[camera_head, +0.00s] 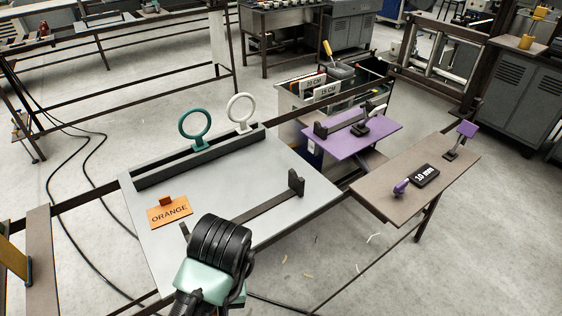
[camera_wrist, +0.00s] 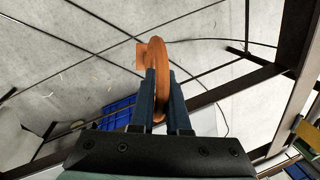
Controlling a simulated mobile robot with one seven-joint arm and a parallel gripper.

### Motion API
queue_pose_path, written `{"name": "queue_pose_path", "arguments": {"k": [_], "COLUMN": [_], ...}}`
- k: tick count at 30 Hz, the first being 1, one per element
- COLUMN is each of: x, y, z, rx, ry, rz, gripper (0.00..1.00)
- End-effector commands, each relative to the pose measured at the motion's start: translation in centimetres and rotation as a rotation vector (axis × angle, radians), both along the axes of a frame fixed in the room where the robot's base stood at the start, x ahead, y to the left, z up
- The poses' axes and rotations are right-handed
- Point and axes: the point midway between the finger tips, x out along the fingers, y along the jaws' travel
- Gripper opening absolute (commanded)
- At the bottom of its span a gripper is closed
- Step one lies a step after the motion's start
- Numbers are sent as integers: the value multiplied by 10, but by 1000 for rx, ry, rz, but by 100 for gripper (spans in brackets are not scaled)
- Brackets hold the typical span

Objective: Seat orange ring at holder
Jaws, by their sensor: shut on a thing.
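My gripper (camera_wrist: 162,76) is shut on the orange ring (camera_wrist: 157,52) in the wrist view. The ring is seen nearly edge-on between the two dark fingers, with a small tab at its upper left. In the head view my arm's end hides the fingers, and I cannot make out the held ring. The dark grey slotted holder (camera_head: 160,176) runs along the back of the light grey table. A teal ring (camera_head: 181,131) and a white ring (camera_head: 229,110) stand upright in it. An orange card reading ORANGE (camera_head: 168,214) lies in front of the holder's left part.
A dark bar with an upright block (camera_head: 296,182) lies across the table (camera_head: 232,180), right of my arm. A purple board (camera_head: 360,140) with a fixture and a brown table (camera_head: 400,203) with a 10 mm sign stand to the right. Table surface between card and bar is clear.

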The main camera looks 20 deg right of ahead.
Motion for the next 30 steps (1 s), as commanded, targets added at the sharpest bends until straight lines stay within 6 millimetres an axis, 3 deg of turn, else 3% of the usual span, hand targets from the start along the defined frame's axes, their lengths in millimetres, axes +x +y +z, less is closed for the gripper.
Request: {"name": "queue_pose_path", "arguments": {"k": [11, 20, 30], "x": [-33, -24, -30], "y": [-1, -2, 2], "z": [-47, -41, -43], "rx": [-2, -1, 7], "ry": [2, -22, -3], "rz": [262, 231, 248], "gripper": [0, 0, 0]}}
